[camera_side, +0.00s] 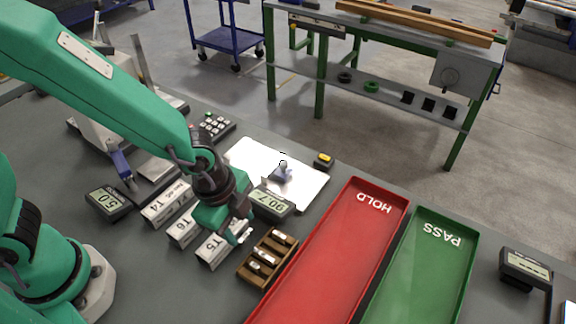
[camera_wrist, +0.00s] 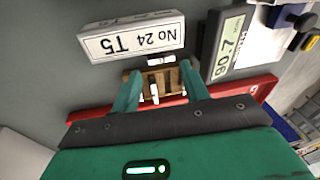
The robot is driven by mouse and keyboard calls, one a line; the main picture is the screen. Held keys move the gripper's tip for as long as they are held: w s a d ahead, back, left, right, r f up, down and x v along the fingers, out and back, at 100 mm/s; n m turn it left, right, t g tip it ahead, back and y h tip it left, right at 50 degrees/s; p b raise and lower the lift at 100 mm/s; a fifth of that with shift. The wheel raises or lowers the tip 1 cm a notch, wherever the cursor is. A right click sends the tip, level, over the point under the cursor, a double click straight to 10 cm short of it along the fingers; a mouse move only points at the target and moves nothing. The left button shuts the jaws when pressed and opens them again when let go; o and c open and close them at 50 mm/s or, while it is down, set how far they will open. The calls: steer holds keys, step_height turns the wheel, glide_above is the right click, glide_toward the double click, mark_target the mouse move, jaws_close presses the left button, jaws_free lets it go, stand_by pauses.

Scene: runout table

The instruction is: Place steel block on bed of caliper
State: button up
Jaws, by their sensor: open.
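Small light metal pieces sit in a wooden rack (camera_side: 268,258); the rack also shows between my fingers in the wrist view (camera_wrist: 158,86). A small silvery piece, possibly the steel block (camera_wrist: 162,60), lies between the rack and the T5 box. My gripper (camera_side: 242,232) is open, pointing down beside the T5 box and near the rack; its two fingers also show in the wrist view (camera_wrist: 160,88). Nothing is clearly held. At the left, a device with a blue jaw (camera_side: 121,165) and grey bed stands by a display reading 5.0; it may be the caliper.
White boxes, including T5 (camera_side: 216,250) and T4 (camera_side: 166,206), stand in a row. A display reading 90.7 (camera_side: 272,202) is beside a white plate (camera_side: 307,188) bearing a small blue object. The red HOLD tray (camera_side: 345,230) and green PASS tray (camera_side: 430,265) are empty.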

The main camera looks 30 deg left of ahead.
mark_target(246, 236)
steer(key=shift+w+d+f, duration=0.1)
steer(key=shift+w+f, duration=0.05)
steer(key=shift+f, duration=0.7)
steer(key=shift+w+d+f, duration=0.1)
steer(key=shift+w+f, duration=0.05)
steer(key=shift+f, duration=0.65)
steer(key=shift+w+d+f, duration=0.1)
steer(key=shift+w+f, duration=0.05)
steer(key=shift+f, duration=0.7)
steer(key=c, duration=0.8)
steer(key=shift+r, duration=0.1)
steer(key=shift+r, duration=0.8)
steer(key=r, duration=0.2)
steer(key=shift+s+d+r, duration=0.2)
steer(key=shift+s+r, duration=0.2)
steer(key=shift+g, duration=0.3)
steer(key=s+d+r, duration=0.1)
steer(key=s+r, duration=0.1)
steer(key=s, duration=0.1)
steer(key=s+d+r, duration=0.1)
steer(key=s+r, duration=0.1)
steer(key=s, duration=0.1)
steer(key=s+d+r, duration=0.2)
steer(key=s, duration=0.2)
steer(key=shift+r, duration=0.2)
steer(key=shift+w, duration=0.1)
